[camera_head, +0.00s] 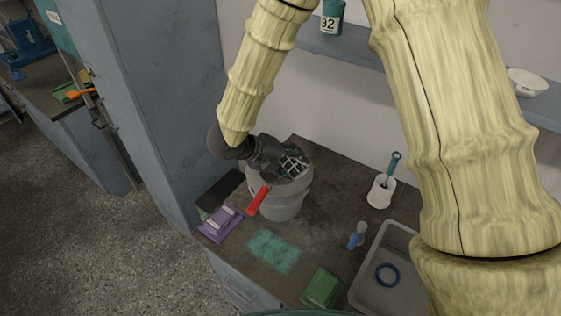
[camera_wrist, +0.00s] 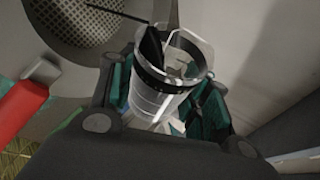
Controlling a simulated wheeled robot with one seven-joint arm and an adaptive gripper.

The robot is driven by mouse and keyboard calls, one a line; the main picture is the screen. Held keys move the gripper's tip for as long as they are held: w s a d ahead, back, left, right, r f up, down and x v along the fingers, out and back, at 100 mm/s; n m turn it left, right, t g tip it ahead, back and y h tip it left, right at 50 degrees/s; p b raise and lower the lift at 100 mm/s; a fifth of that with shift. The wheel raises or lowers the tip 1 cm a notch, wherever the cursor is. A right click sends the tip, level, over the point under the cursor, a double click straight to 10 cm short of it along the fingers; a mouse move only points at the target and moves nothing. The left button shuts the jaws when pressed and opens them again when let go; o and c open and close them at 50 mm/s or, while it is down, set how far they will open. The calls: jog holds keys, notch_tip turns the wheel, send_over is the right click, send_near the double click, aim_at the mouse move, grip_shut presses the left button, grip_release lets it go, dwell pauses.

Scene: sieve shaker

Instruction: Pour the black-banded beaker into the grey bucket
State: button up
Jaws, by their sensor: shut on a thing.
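The black-banded beaker (camera_wrist: 150,98) is clear with a dark band below its rim. It sits between the teal pads of my gripper (camera_wrist: 165,97) in the wrist view, and my gripper is shut on it. A dark wedge shows at its mouth; I cannot tell its contents. In the head view my gripper (camera_head: 281,164) is over the mouth of the grey bucket (camera_head: 283,208), which stands on the bench near the tall cabinet. My gripper and wrist hide much of the bucket's opening. How far the beaker is tilted is hard to tell.
A red handle (camera_head: 259,200) is at the bucket's front. Dark mesh (camera_wrist: 72,20) shows in the wrist view.

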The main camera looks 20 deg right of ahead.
jog(key=shift+a, duration=0.15)
jog(key=shift+w, duration=0.15)
jog(key=shift+f+g+p, duration=0.1)
jog(key=shift+g+p, duration=0.2)
jog(key=shift+p, duration=0.05)
dwell(0.3)
dwell(0.5)
jog(key=shift+w+f+p, duration=0.1)
jog(key=shift+p, duration=0.2)
jog(key=shift+n, duration=0.3)
